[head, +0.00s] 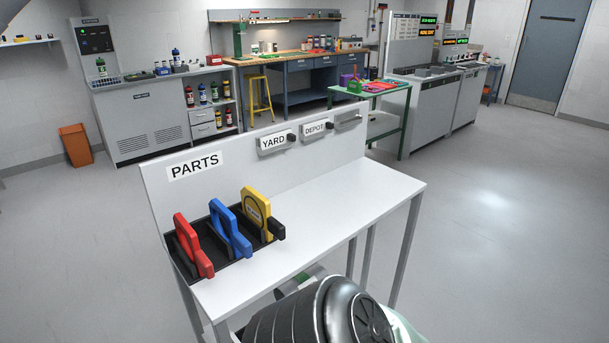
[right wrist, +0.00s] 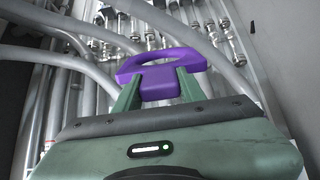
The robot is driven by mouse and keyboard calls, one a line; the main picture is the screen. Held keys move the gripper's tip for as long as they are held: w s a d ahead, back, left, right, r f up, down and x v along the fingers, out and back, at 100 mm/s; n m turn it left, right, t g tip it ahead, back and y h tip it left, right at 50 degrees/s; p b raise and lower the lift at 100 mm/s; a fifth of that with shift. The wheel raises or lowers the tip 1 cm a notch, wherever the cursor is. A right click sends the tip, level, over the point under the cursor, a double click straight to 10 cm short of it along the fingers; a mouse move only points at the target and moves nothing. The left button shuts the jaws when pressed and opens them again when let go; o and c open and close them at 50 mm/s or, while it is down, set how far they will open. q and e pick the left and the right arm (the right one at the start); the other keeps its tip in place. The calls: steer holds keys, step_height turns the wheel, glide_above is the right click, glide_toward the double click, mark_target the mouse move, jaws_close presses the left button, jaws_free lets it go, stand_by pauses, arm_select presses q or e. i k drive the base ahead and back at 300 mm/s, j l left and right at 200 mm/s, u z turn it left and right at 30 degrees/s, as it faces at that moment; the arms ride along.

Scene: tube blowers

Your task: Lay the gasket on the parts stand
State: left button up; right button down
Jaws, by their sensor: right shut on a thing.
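My right gripper (right wrist: 160,88) is shut on a purple gasket (right wrist: 190,57), a flat looped piece with a block-like tab between the green fingers. In the right wrist view it is in front of grey pipes and metal fittings. The parts stand (head: 350,195) is a white table with a back panel marked PARTS in the head view. A black rack (head: 208,262) at its left end holds a red piece (head: 190,246), a blue piece (head: 229,229) and a yellow piece (head: 257,212), all upright. Neither gripper shows in the head view.
The right part of the stand's top is bare. YARD (head: 274,142) and DEPOT (head: 315,129) labels are on its panel. A green table (head: 400,95) with coloured items stands behind. A grey cabinet (head: 150,120) is at left. The floor at right is clear.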

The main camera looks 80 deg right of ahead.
mark_target(349, 196)
steer(key=z, duration=0.5)
steer(key=l+z, duration=0.1)
steer(key=z, duration=0.9)
steer(key=l+z, duration=0.1)
steer(key=z, duration=0.4)
steer(key=l+z, duration=0.1)
steer(key=z, duration=1.4)
steer(key=i+z, duration=0.1)
steer(key=z, duration=0.4)
steer(key=i+l+z, duration=0.15)
steer(key=i+z, duration=0.15)
steer(key=i, duration=0.35)
steer(key=i+u, duration=0.25)
steer(key=u, duration=0.15)
steer(key=i+l+u, duration=0.1)
steer(key=u, duration=0.35)
steer(key=i+u, duration=0.1)
steer(key=u, duration=0.75)
steer(key=i+l+u, duration=0.1)
steer(key=u, duration=0.3)
steer(key=l+u, duration=0.15)
steer(key=u, duration=0.3)
steer(key=l+u, duration=0.15)
steer(key=u, duration=0.25)
steer(key=i+l+u, duration=0.1)
steer(key=u, duration=0.3)
